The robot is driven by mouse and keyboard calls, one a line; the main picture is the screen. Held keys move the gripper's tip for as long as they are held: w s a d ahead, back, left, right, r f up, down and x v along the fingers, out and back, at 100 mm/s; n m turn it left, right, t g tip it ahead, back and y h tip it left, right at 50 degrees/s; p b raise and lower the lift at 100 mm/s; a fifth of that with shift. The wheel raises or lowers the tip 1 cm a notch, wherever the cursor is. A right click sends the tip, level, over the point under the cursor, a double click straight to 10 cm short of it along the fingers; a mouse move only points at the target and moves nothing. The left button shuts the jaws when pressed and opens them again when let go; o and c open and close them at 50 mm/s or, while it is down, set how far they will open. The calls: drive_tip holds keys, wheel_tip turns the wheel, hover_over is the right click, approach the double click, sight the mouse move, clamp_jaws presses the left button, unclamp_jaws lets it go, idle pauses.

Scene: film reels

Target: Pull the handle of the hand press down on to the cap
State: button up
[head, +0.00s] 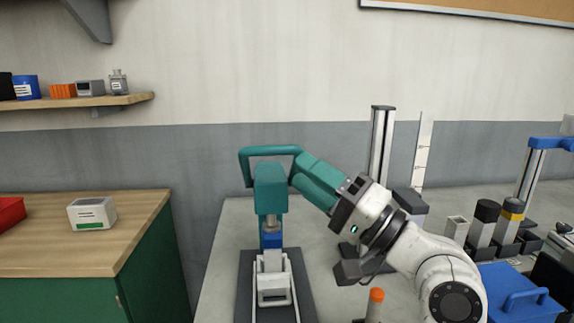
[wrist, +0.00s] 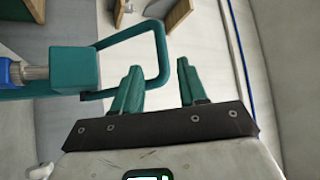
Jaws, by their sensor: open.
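The hand press has a teal head (head: 270,190) on a dark base. Its teal handle (head: 268,151) is a raised loop above the head. A blue piece, which looks like the cap (head: 271,240), sits under the ram on a light holder (head: 272,285); I cannot tell whether the ram touches it. My gripper (head: 298,166), with teal fingers, reaches in from the right beside the handle's right end. In the wrist view my gripper (wrist: 159,66) is open, and the end bar of the handle (wrist: 161,45) appears between the fingertips. Contact is unclear.
A grey column (head: 381,145) stands behind my arm. An orange-topped post (head: 375,303) is below it. A wooden counter (head: 90,250) is at left.

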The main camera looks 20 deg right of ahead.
drive_tip(key=v, duration=0.3)
drive_tip(key=shift+s+d+f, duration=0.15)
drive_tip(key=shift+s, duration=0.15)
idle(0.4)
